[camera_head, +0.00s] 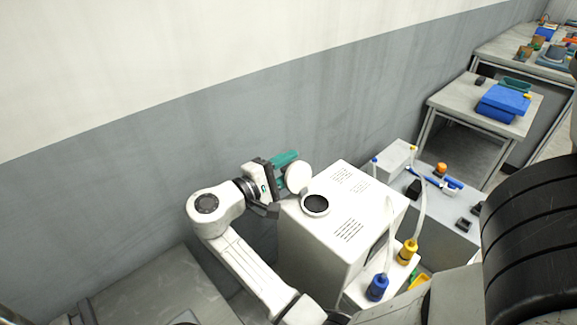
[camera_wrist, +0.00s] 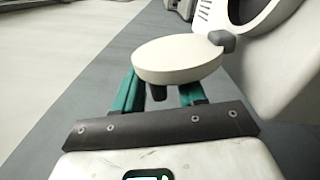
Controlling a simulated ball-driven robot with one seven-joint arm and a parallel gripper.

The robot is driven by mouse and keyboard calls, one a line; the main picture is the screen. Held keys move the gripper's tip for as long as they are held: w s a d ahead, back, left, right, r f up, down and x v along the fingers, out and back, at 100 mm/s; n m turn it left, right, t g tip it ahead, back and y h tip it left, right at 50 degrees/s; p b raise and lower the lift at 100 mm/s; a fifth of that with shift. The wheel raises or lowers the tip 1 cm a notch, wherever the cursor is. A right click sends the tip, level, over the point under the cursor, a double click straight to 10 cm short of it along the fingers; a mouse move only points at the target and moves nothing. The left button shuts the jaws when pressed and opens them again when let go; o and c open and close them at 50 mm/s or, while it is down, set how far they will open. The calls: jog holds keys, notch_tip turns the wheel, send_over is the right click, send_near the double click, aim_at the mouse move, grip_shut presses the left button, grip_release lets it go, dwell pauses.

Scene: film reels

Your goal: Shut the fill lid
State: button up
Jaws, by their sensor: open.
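The fill lid (camera_head: 298,177) is a round white disc, standing up open at the left edge of the fill opening (camera_head: 315,205), a dark round hole with a pale rim on top of the white machine (camera_head: 333,235). In the wrist view the lid (camera_wrist: 178,59) hangs from a grey hinge beside the opening (camera_wrist: 245,10). My gripper (camera_head: 286,158) is at the lid's outer side, left of the opening. Its two green fingers (camera_wrist: 160,92) are open, apart, with the lid in front of their tips. I cannot tell whether they touch it.
A blue-capped bottle (camera_head: 377,287) and a yellow-capped bottle (camera_head: 409,251) with tubes stand right of the machine. A grey bench (camera_head: 445,225) with small items lies behind them. A table with a blue box (camera_head: 503,103) is farther back. The wall runs behind the machine.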

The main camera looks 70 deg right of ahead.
jog(key=shift+c, duration=0.2)
grip_shut()
